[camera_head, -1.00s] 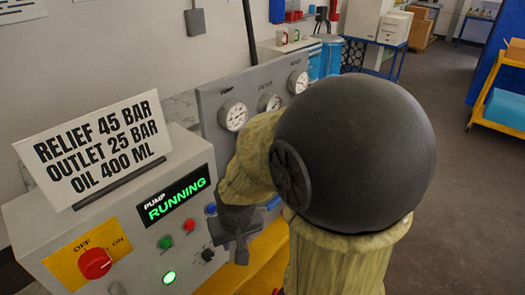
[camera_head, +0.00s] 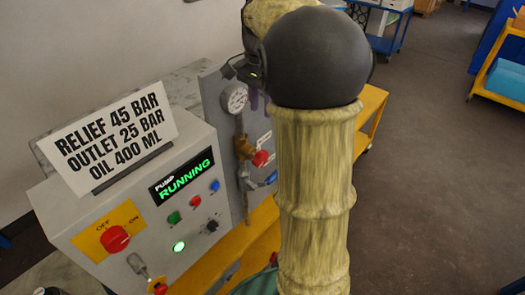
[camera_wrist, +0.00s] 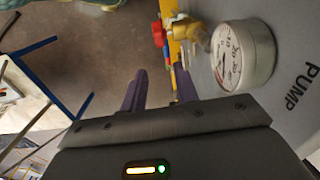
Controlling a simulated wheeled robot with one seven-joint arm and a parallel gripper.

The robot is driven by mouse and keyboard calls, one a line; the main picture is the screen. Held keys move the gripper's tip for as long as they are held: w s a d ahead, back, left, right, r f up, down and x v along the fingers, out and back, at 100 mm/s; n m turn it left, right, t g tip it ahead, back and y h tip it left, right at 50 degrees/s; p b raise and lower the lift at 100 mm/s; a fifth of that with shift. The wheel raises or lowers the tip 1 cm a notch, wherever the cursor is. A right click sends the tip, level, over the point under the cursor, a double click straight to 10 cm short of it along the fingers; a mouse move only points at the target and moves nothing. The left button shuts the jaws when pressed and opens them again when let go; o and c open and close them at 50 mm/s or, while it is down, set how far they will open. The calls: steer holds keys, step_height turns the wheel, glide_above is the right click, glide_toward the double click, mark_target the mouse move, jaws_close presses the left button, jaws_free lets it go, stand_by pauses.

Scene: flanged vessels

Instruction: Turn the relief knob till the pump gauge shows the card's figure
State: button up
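The white card (camera_head: 115,137) on the control box reads RELIEF 45 BAR, OUTLET 25 BAR, OIL 400 ML. The pump gauge (camera_head: 236,99) is on the grey panel. It is large at the right in the wrist view (camera_wrist: 243,53), beside the word PUMP; its needle is too unclear to read. The red relief knob (camera_head: 261,158) is on brass pipework below the gauge; a red part beyond my fingers in the wrist view (camera_wrist: 157,31) seems to be it. My gripper (camera_wrist: 160,72) is open and empty, its purple fingers apart beside the gauge. My arm mostly hides it in the head view.
The control box shows a lit PUMP RUNNING display (camera_head: 183,177), a red OFF/ON switch (camera_head: 115,239) and several small buttons. A yellow bench (camera_head: 368,105) lies under the panel. A yellow cart (camera_head: 503,85) stands at the far right. The floor between is clear.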

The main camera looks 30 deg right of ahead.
mark_target(262, 151)
steer(key=shift+d+r, duration=0.2)
steer(key=shift+r, duration=0.15)
step_height(262, 151, down, 18)
steer(key=shift+r+p, duration=0.25)
steer(key=shift+p, duration=0.95)
jaws_close()
